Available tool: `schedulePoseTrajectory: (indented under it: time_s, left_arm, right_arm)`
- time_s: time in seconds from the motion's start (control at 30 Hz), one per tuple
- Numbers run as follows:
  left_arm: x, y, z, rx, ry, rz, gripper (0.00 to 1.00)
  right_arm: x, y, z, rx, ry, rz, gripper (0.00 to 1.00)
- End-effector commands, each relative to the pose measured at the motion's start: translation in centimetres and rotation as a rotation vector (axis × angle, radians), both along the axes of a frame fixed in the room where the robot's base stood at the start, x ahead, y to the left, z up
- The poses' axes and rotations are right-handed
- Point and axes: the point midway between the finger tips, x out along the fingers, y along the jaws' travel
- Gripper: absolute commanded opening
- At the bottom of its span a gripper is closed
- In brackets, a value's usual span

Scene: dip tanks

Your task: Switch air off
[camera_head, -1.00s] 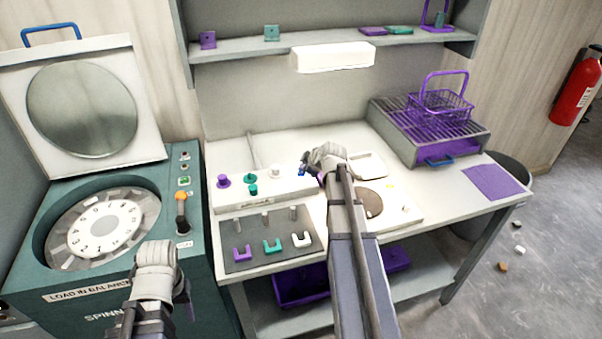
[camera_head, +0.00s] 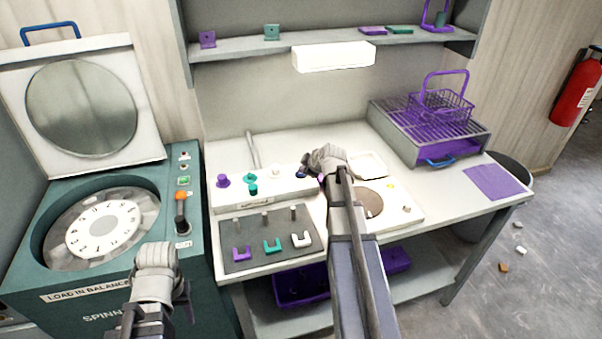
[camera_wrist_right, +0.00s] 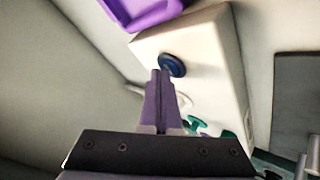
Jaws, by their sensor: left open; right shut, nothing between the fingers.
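A white control box (camera_head: 262,188) on the bench carries a row of knobs: purple (camera_head: 223,181), teal (camera_head: 251,179), white (camera_head: 274,172) and dark blue (camera_head: 299,174). No label that I can read names the air control. My right gripper (camera_wrist_right: 160,72) is shut and empty. In the right wrist view its fingertips are at the edge of the dark blue knob (camera_wrist_right: 172,65); I cannot tell whether they touch it. In the head view my right wrist hides part of the box's right end. My left gripper (camera_head: 186,298) is open, in front of the spinner, away from the box.
The spinner (camera_head: 178,265) with its raised lid stands at left. A grey board (camera_head: 240,264) with purple, teal and white forks lies before the box. A draining rack (camera_head: 400,140) with a purple basket (camera_head: 442,105) stands at right. A white unit (camera_head: 333,57) hangs above.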

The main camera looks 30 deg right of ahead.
Motion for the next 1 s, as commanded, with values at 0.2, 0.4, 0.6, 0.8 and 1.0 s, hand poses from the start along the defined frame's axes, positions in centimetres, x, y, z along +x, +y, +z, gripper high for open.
schedulePoseTrajectory:
  time_s: [0.2,0.4,0.6,0.8,1.0]
  left_arm:
    - [0.0,0.0,0.9,0.0,0.0,0.0,0.5]
    - [0.0,0.0,0.8,0.0,0.0,0.0,0.5]
    - [0.0,0.0,1.2,0.0,0.0,0.0,0.5]
    - [0.0,0.0,3.0,0.0,0.0,0.0,0.5]
    - [0.0,0.0,5.0,0.0,0.0,0.0,0.5]
  right_arm:
    - [0.0,0.0,0.9,0.0,0.001,-0.001,0.0]
    - [0.0,0.0,0.8,0.0,0.0,0.0,0.0]
    - [0.0,0.0,1.2,0.0,0.0,0.0,0.0]
    - [0.0,0.0,3.0,0.0,0.0,0.0,0.0]
    - [0.0,0.0,5.0,0.0,0.0,0.0,0.0]
